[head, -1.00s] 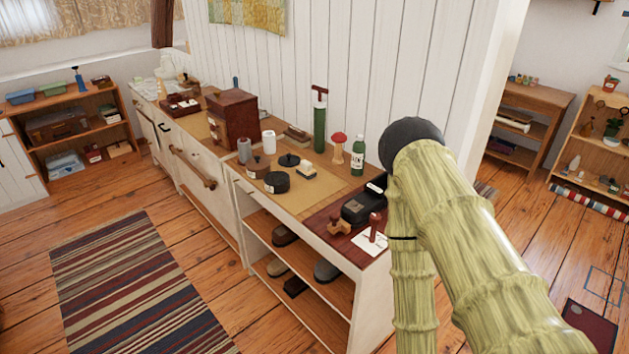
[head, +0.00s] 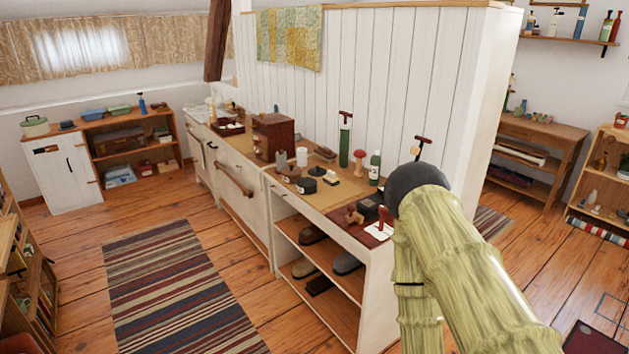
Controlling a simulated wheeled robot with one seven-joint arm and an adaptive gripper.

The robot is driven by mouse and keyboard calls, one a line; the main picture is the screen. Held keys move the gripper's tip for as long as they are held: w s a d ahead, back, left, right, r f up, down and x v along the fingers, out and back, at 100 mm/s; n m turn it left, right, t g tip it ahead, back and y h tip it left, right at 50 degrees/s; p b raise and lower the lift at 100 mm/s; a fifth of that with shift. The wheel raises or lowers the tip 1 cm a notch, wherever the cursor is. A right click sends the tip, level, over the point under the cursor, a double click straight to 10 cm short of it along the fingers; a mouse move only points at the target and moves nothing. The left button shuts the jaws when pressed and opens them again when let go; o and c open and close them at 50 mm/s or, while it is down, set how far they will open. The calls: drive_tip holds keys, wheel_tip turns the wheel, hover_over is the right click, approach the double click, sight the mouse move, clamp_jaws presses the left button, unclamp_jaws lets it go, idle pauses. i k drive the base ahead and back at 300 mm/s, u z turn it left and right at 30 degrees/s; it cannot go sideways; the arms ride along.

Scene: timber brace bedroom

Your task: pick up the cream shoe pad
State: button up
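A small cream pad (head: 331,178), which looks like the cream shoe pad, lies on the counter's tan mat in the head view. It is beside a round black tin (head: 306,185), and its details are too small to make out. My arm, pale green and ribbed with a dark rounded joint, fills the right foreground. My gripper is not visible in this view, so its distance from the pad cannot be told.
The long white counter (head: 356,290) holds a wooden box (head: 273,137), a green bottle (head: 375,168), a green pump (head: 345,140) and a red-topped brush (head: 359,162). Dark shoe-like items lie on its shelves. A striped rug (head: 180,285) covers open floor at left.

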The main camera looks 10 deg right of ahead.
sight(330, 178)
drive_tip(key=u, duration=0.6)
drive_tip(key=i, duration=1.1)
drive_tip(key=z, duration=0.2)
